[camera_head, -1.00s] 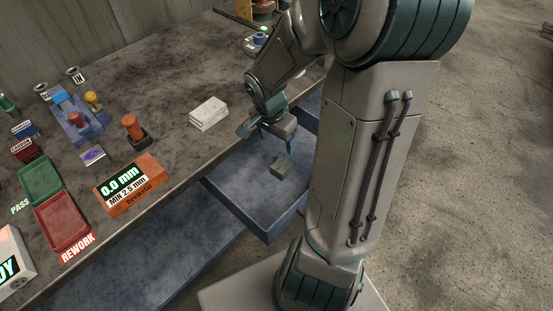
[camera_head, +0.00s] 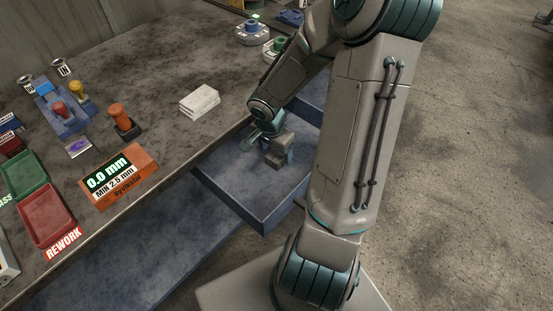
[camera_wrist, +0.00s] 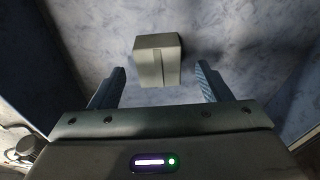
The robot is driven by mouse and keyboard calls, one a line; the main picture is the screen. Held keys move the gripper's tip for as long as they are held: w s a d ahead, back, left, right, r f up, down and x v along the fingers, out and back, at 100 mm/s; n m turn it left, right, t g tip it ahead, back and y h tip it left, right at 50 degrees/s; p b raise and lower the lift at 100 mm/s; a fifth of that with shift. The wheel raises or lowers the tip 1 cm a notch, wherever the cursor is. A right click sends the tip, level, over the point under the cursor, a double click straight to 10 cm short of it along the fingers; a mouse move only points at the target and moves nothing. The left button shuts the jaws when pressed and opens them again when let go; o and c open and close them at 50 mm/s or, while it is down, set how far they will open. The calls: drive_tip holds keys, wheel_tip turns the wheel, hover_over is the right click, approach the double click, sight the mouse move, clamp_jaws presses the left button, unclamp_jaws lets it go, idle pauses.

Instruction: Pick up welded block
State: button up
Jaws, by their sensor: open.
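The welded block is a plain grey block (camera_wrist: 157,60) lying on the blue drawer floor in the wrist view. My gripper (camera_wrist: 161,68) is open, with one blue finger on each side of the block's near end and a gap visible on both sides. In the head view, my gripper (camera_head: 275,153) is low inside the open blue drawer (camera_head: 232,202), and it partly hides the block there. I cannot tell the exact height of the fingertips above the drawer floor.
The drawer walls surround my gripper, and the workbench (camera_head: 150,75) edge is close on its left. White stacked blocks (camera_head: 199,101), an orange gauge display (camera_head: 118,177), a green tray (camera_head: 24,175) and a red tray (camera_head: 46,217) stand on the bench.

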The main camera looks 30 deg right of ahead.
drive_tip(key=shift+d+f+b, duration=0.15)
drive_tip(key=shift+f+b, duration=0.15)
drive_tip(key=shift+f, duration=1.15)
drive_tip(key=c, duration=1.4)
drive_tip(key=shift+o, duration=0.2)
drive_tip(key=shift+r, duration=0.15)
